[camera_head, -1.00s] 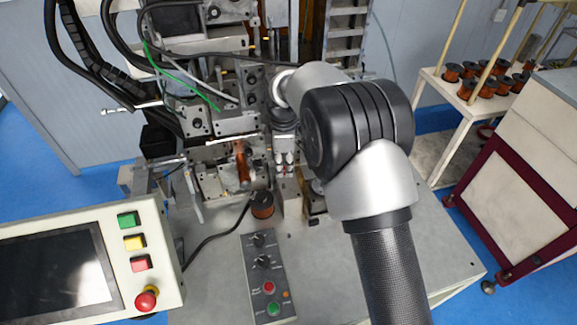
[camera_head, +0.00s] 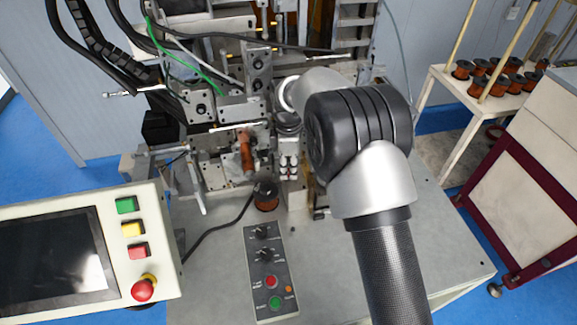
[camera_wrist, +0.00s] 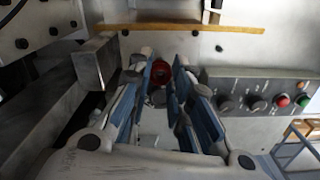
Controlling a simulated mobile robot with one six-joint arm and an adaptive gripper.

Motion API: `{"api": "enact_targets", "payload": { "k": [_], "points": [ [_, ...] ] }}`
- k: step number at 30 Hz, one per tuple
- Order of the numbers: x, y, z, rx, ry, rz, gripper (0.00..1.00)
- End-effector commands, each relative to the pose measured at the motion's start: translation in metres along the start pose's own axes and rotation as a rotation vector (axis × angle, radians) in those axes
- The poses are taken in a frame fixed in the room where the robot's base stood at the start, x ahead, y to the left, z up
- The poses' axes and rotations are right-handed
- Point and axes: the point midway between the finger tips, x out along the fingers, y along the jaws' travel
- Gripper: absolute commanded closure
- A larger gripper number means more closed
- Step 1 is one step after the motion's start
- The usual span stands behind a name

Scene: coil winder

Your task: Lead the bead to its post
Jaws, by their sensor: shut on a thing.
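In the wrist view my gripper (camera_wrist: 168,70) has its two blue-padded fingers closed in on a small thing, most likely the bead, which I cannot make out clearly. A round reddish shape (camera_wrist: 159,71) with a dark middle shows between the fingertips. I cannot tell whether it is held or is the copper spool lying beyond them. In the head view that spool (camera_head: 266,196) stands on the machine table, just beyond the control strip. My arm hides much of the gripper area there. I cannot pick out the bead's post for certain.
The coil winder (camera_head: 225,110) with plates, rods and cables fills the back. A control strip (camera_head: 268,275) lies on the table and also shows in the wrist view (camera_wrist: 257,92). A screen panel (camera_head: 60,260) stands at front left. A spool rack (camera_head: 470,100) is at right.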

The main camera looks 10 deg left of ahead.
Motion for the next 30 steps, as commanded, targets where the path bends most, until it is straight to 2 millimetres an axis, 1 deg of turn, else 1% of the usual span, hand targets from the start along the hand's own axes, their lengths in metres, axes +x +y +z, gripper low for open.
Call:
{"api": "enact_targets", "payload": {
  "k": [11, 30],
  "points": [
    [0.001, 0.0, 0.0, 0.0, 0.0, 0.0, 0.88],
    [0.02, 0.0, 0.0, 0.0, 0.0, -0.001, 0.88]
  ]
}}
